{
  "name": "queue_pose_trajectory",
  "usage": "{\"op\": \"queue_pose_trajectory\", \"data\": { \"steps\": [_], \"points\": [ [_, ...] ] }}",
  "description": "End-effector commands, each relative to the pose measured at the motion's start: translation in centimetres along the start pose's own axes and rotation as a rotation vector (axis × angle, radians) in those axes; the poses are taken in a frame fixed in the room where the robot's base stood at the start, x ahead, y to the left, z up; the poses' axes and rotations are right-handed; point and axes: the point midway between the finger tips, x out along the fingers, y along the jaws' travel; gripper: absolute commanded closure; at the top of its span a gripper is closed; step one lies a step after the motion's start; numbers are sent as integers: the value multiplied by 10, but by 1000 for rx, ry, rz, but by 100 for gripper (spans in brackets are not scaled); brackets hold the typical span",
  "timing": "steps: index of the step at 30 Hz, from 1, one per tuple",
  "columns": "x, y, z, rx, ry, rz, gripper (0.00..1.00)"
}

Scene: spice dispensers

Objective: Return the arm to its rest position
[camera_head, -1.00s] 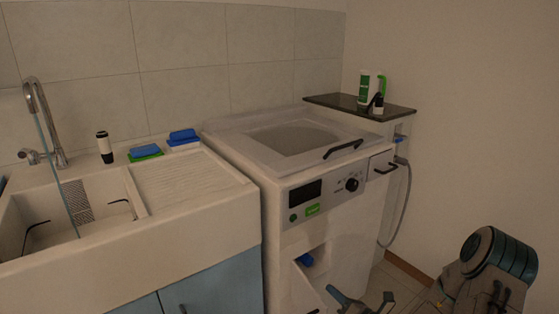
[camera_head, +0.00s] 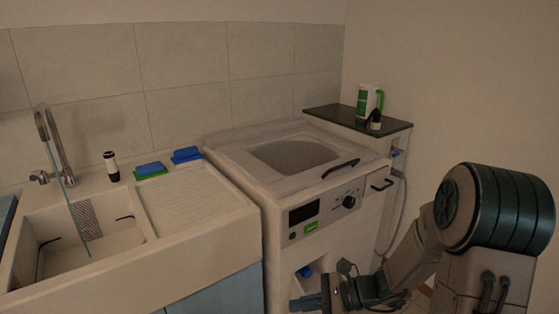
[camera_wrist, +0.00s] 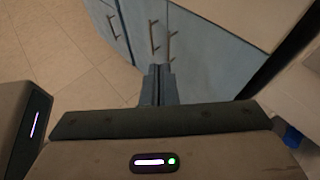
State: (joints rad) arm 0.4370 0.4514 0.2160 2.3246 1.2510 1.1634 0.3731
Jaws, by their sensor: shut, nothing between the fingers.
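My gripper (camera_head: 308,302) is low in front of the washing machine (camera_head: 340,212) in the head view, pointing left. In the wrist view my gripper (camera_wrist: 160,72) shows two dark fingers pressed together with nothing between them. My arm (camera_head: 405,262) comes in from the lower right of the head view, bent, with its large dark joint in front of the right wall. Part of the machine's lower front is hidden behind my gripper and arm.
The sink counter (camera_head: 215,190) with blue cabinets (camera_head: 225,296) stands left of the machine. A blue item (camera_head: 305,271) sits in the machine's lower opening. A dark shelf (camera_head: 345,118) holds bottles. Tiled floor (camera_wrist: 60,50) is open left of my fingers in the wrist view.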

Motion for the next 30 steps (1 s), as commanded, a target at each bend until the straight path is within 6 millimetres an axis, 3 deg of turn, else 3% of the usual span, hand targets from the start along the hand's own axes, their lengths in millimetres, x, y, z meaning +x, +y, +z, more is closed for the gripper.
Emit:
{"op": "queue_pose_trajectory", "data": {
  "steps": [1, 3, 8, 15, 24, 30],
  "points": [
    [-7, 11, 22, -89, 56, 47, 100],
    [-15, 28, 36, -206, 133, 116, 100],
    [-39, 60, 66, -476, 306, 268, 100],
    [-89, 94, 106, -878, 563, 477, 100],
    [-162, 112, 158, -1342, 873, 701, 100],
    [-192, 114, 178, -1514, 1000, 786, 100]
  ]
}}
